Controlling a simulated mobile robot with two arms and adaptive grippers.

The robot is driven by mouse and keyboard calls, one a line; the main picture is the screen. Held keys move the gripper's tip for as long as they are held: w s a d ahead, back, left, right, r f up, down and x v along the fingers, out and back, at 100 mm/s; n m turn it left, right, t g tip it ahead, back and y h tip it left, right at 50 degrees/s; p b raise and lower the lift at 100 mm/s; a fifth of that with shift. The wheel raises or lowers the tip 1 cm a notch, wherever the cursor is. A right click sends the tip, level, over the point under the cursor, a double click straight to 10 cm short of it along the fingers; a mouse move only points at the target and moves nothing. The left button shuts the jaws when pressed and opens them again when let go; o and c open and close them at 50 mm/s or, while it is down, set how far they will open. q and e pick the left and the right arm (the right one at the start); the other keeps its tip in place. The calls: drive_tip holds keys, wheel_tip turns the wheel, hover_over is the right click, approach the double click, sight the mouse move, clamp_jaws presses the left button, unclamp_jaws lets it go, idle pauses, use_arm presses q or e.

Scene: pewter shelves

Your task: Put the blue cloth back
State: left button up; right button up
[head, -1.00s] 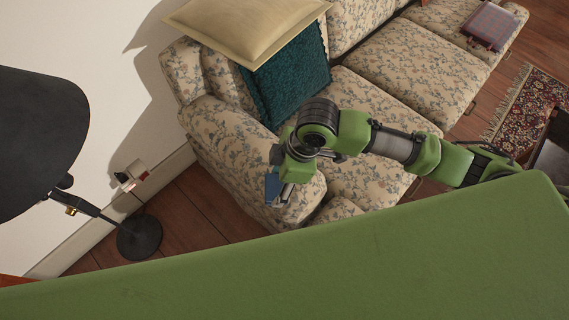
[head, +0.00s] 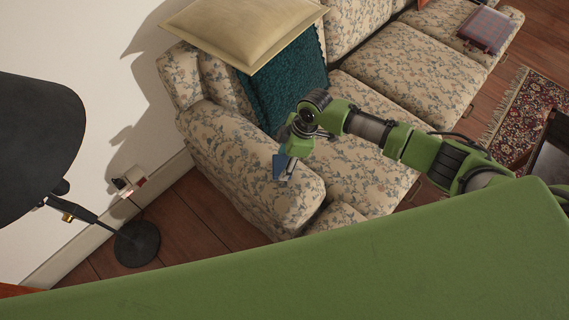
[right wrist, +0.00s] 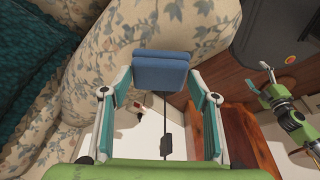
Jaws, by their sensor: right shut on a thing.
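The blue cloth (head: 279,165) is a small folded pad. It shows more clearly in the right wrist view (right wrist: 162,72), between the two fingertips. My right gripper (head: 286,165) is shut on it and holds it at the sofa's near arm in the head view. I cannot tell whether the cloth touches the sofa. My left gripper is outside the head view. A green and pale jointed part at the right of the right wrist view looks like my left gripper (right wrist: 268,75), too small to read its jaws.
A black floor lamp (head: 35,140) stands left by the wall. A patterned rug (head: 530,110) lies right. Bare floor shows between lamp and sofa.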

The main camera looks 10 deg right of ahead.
drive_tip(key=shift+f, duration=0.95)
drive_tip(key=o, duration=1.1)
drive_tip(key=v, duration=1.2)
drive_tip(key=shift+s+r, duration=0.1)
